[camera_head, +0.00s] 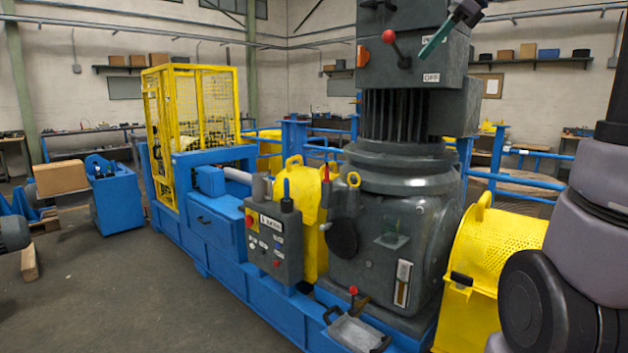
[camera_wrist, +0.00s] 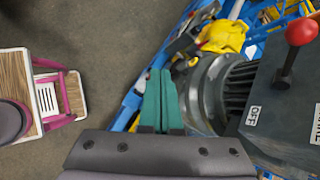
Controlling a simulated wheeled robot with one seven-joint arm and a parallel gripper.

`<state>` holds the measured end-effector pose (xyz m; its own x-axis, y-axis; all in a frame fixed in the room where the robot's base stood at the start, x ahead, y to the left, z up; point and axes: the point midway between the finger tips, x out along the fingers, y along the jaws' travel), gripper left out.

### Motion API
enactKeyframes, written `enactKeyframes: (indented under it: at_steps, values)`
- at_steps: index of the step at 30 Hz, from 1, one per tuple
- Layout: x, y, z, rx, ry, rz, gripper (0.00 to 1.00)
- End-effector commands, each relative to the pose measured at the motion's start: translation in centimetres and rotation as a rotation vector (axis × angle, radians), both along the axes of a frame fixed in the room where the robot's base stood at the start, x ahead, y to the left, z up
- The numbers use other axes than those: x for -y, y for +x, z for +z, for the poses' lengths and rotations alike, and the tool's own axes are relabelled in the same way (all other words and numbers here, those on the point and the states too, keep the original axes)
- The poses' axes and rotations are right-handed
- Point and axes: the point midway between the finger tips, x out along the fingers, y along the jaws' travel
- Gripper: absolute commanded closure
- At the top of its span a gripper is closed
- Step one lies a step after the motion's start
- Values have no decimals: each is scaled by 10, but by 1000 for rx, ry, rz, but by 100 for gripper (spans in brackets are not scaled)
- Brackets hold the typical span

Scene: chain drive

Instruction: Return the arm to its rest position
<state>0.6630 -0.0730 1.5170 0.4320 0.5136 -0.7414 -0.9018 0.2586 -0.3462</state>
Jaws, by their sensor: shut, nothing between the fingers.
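My gripper (camera_head: 425,54) shows at the top of the head view, with green fingers pointing down and left. It is in front of the upper grey box of the large motor unit (camera_head: 410,190), beside the OFF label. In the wrist view the two green fingers (camera_wrist: 161,74) lie together, shut and empty. A red-knobbed lever (camera_head: 389,37) is on the grey box, left of my gripper. In the wrist view the lever (camera_wrist: 301,32) is at the upper right. My arm (camera_head: 590,230) rises along the right edge of the head view. Its middle links are out of frame.
A grey control box (camera_head: 272,242) stands on the blue machine frame. A perforated yellow guard (camera_head: 500,245) is near my arm at the right. A yellow mesh cage (camera_head: 190,115) stands at the back left. Open floor (camera_head: 130,300) lies at the front left.

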Motion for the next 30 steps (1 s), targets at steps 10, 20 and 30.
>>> enactKeyframes:
  at_steps: [10,20,30]
  values:
    - [-20,-148,-129,436,-710,676,100]
    - [-15,-195,-189,585,-1005,996,100]
    - [-15,-195,-189,585,-1005,996,100]
